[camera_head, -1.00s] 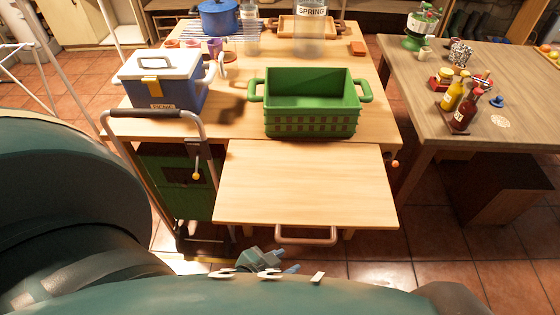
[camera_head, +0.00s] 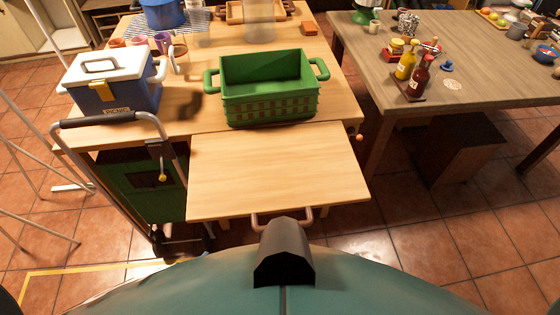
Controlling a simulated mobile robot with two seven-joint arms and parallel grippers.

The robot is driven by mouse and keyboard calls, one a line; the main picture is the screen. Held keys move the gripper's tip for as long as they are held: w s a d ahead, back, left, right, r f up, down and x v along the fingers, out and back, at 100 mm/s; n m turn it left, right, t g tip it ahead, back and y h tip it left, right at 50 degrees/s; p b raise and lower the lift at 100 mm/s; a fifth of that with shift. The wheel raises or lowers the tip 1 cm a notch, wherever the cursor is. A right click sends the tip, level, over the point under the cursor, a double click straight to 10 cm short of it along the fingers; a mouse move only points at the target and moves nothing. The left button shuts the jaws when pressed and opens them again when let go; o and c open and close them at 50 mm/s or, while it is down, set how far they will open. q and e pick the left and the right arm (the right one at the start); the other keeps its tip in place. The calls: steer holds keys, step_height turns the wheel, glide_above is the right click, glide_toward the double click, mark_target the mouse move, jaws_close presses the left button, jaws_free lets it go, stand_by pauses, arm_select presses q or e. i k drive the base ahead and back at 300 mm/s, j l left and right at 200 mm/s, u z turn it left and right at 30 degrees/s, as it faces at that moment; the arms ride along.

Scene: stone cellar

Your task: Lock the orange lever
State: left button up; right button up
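A small orange knob (camera_head: 359,137) shows at the right edge of the wooden table, beside the pull-out leaf (camera_head: 275,175); whether it is locked cannot be told. A second, yellow-orange knob (camera_head: 162,177) hangs on a short dark stem at the black-handled cart (camera_head: 102,121), left of the leaf. Neither of my grippers shows in the head view. A dark block-shaped part of my own body is at the bottom middle, in front of the leaf's handle (camera_head: 283,218), and hides part of it.
A green basket (camera_head: 268,108) stands at the leaf's back edge, with a blue and white cooler (camera_head: 112,78) to its left. The leaf is bare. A second table (camera_head: 480,85) with bottles stands right, with tiled floor between.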

mark_target(359, 138)
steer(key=l+z, duration=0.15)
steer(key=z, duration=0.3)
steer(key=l+z, duration=0.1)
steer(key=z, duration=0.3)
steer(key=l+z, duration=0.1)
steer(key=z, duration=0.35)
steer(key=i+z, duration=0.15)
steer(key=z, duration=0.25)
steer(key=l+z, duration=0.15)
steer(key=z, duration=0.3)
steer(key=i+u, duration=0.15)
steer(key=u, duration=0.3)
steer(key=i+u, duration=0.1)
steer(key=u, duration=0.35)
steer(key=i+l+u, duration=0.1)
steer(key=u, duration=0.4)
steer(key=i+l+u, duration=0.1)
steer(key=u, duration=0.35)
